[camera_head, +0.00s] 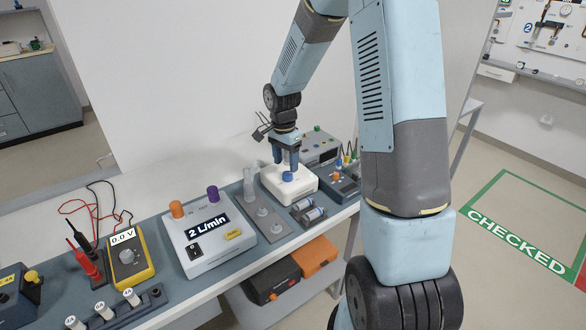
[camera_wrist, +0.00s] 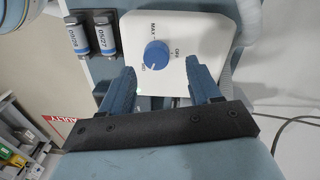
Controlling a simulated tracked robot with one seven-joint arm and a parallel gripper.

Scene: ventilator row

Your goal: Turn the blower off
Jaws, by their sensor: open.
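The blower is a white box (camera_head: 290,185) on the grey bench top, with a round blue knob (camera_head: 287,176) on its top. In the wrist view the white top (camera_wrist: 187,30) carries the blue knob (camera_wrist: 156,54), with small lettering around it including OFF and MAX. A pale mark shows on the knob's lower part, but its exact setting is too small to tell. A small green spot shows near the box's lower left edge. My gripper (camera_head: 287,163) points down above the knob. In the wrist view its two fingers (camera_wrist: 160,75) stand apart, with nothing between the tips.
A white flow unit (camera_head: 207,238) reading 2 L/min stands left of the blower, beside a plate with clear tubes (camera_head: 265,216). Small cylinders (camera_head: 308,212) lie in front. A yellow meter (camera_head: 129,257) stands farther left. A grey box (camera_head: 320,148) stands behind. Pale hoses run beside the blower.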

